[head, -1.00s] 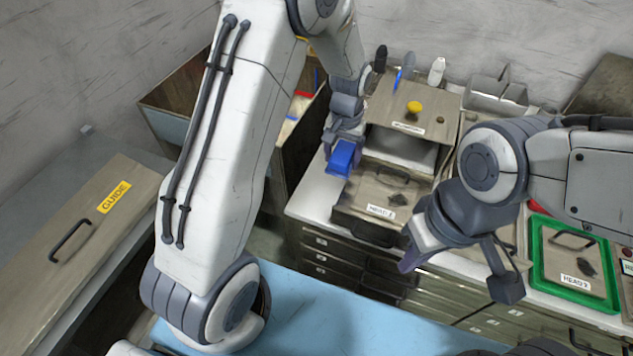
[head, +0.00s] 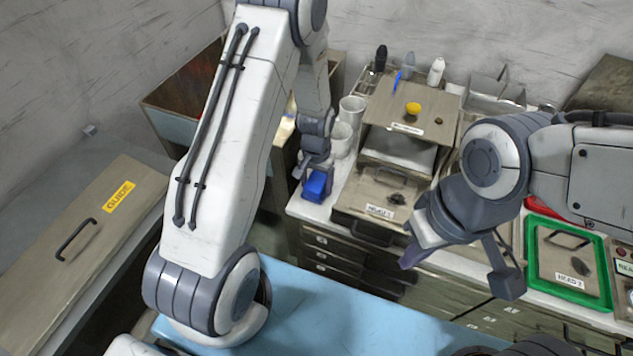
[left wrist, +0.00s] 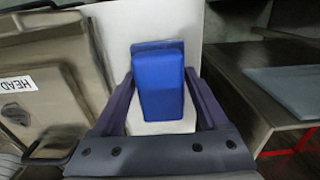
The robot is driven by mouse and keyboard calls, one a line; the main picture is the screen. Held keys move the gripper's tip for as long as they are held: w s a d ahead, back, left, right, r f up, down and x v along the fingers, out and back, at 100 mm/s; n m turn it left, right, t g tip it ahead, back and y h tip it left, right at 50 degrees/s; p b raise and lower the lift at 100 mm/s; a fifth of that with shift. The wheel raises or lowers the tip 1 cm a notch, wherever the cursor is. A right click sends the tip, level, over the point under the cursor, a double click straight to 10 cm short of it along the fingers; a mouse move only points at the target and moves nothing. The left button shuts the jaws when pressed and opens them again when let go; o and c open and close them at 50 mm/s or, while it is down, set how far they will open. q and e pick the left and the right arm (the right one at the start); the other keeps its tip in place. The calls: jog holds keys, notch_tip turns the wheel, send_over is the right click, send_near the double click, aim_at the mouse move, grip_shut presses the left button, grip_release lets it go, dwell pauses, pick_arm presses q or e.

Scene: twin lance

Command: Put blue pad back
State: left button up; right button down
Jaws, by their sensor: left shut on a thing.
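The blue pad (head: 316,184) is in my left gripper (head: 312,178) at the left end of the white counter, left of the box labelled HEAD. In the left wrist view the blue pad (left wrist: 158,85) sits between the two fingers of my left gripper (left wrist: 160,95), which is shut on it. White counter surface shows around the pad. I cannot tell whether the pad touches the counter. My right gripper (head: 455,262) hangs over the front of the counter, fingers spread wide and nothing between them.
The HEAD box (head: 382,203) stands right of the pad. White cups (head: 342,138) stand behind it. A green-rimmed tray (head: 568,268) is at the right. A GUIDE-labelled box (head: 100,215) is at the left. A light-blue surface (head: 320,310) lies in front.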

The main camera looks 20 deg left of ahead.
aim_at(317, 181)
pick_arm(q)
jog(key=shift+f, duration=0.1)
jog(key=o, duration=1.2)
notch_tip(317, 181, up, 12)
jog(key=shift+f+b, duration=0.25)
jog(key=shift+b, duration=0.35)
jog(key=s+d+r+m, duration=0.4)
jog(key=s+d+r, duration=0.5)
jog(key=s+d, duration=0.15)
jog(key=s+d+r+m, duration=0.1)
jog(key=s, duration=0.5)
jog(key=s+d+r+m+h, duration=0.1)
jog(key=s+d+m, duration=0.1)
jog(key=s, duration=0.5)
jog(key=shift+d+r, duration=0.3)
jog(key=shift+r, duration=0.1)
